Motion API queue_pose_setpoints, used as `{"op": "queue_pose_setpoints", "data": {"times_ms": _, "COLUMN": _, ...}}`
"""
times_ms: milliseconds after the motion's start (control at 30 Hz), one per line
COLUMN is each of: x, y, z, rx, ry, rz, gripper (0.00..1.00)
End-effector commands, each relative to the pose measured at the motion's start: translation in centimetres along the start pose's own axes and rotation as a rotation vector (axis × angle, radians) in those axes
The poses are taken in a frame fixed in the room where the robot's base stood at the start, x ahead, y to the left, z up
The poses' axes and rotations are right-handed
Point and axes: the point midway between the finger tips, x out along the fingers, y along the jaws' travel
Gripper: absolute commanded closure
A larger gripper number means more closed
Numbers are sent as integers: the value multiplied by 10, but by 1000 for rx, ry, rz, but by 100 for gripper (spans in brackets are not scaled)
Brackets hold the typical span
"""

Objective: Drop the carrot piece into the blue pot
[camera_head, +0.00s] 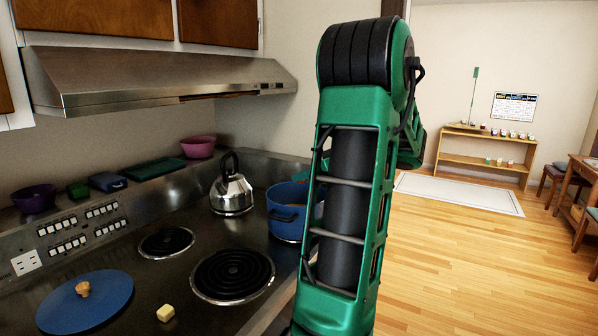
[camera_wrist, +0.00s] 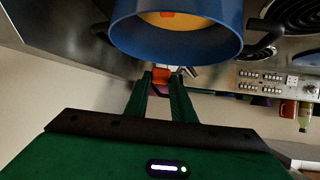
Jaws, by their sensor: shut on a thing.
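The blue pot (camera_head: 284,217) stands on the right part of the hob, partly hidden behind my arm. In the wrist view the blue pot (camera_wrist: 180,50) fills the top middle, with yellow-orange contents and a small orange-red bit inside. My gripper (camera_wrist: 161,78) is shut on a small orange-red piece, which looks like the carrot piece (camera_wrist: 160,76). The fingertips appear just below the pot in the wrist picture; the exact gap to the rim cannot be told.
A steel kettle (camera_head: 231,191) stands left of the pot. A range hood (camera_head: 150,75) hangs above. Bowls and trays line the back ledge.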

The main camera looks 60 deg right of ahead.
Motion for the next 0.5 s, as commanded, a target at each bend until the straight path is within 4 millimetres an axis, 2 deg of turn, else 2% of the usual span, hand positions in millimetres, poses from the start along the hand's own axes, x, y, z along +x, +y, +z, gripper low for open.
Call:
{"op": "queue_pose_setpoints", "data": {"times_ms": 200, "x": 10, "y": 3, "z": 21, "rx": 4, "ry": -1, "rz": 3, "gripper": 98}}
{"op": "queue_pose_setpoints", "data": {"times_ms": 500, "x": 14, "y": 3, "z": 31, "rx": 2, "ry": 0, "rz": 6, "gripper": 98}}
